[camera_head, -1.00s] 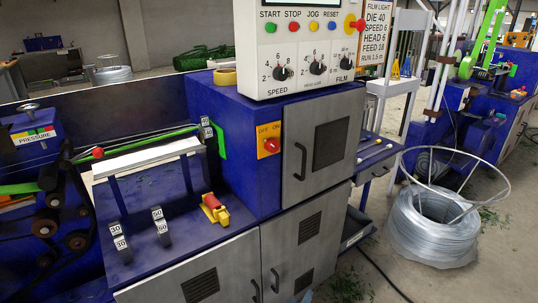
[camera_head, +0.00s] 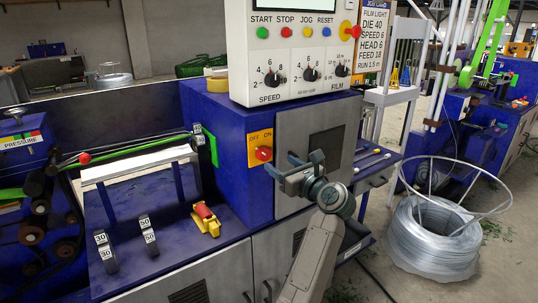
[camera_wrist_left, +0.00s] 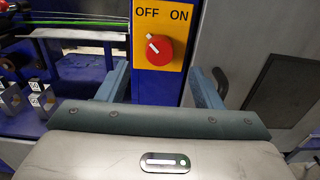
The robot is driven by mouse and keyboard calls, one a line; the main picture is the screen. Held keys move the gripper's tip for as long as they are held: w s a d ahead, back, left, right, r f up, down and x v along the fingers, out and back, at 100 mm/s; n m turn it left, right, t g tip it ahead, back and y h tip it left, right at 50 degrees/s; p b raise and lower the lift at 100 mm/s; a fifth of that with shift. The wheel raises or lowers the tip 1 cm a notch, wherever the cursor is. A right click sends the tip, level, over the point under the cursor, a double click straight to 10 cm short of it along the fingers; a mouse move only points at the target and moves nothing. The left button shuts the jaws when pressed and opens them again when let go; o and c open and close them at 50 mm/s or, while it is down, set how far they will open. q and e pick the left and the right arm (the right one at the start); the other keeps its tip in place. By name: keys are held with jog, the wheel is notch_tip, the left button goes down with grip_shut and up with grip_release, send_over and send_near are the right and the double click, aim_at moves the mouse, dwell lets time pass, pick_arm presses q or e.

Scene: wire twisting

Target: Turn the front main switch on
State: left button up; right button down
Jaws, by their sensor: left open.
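The main switch is a red round knob (camera_head: 264,153) on a yellow plate (camera_head: 255,138) marked OFF and ON, on the front of the blue machine. In the left wrist view the knob (camera_wrist_left: 159,51) has its white pointer tilted up and left, toward OFF. My left gripper (camera_head: 294,164) is open and empty, in front of the machine, just right of the knob in the head view. In the left wrist view its two fingers (camera_wrist_left: 159,85) stand apart, one on each side below the knob, not visibly touching it. My right gripper is not in view.
A control panel (camera_head: 295,50) with buttons and dials overhangs the switch. A grey cabinet door (camera_head: 327,150) is right of it, partly behind my gripper. A red and yellow part (camera_head: 206,220) sits on the blue bench. A wire coil (camera_head: 432,240) stands on the floor at right.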

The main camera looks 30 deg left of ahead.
aim_at(266, 154)
pick_arm(q)
jog(key=p+x, duration=0.1)
jog(key=x, duration=0.6)
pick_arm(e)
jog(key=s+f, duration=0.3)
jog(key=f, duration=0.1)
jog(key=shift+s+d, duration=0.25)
pick_arm(q)
jog(key=c, duration=1)
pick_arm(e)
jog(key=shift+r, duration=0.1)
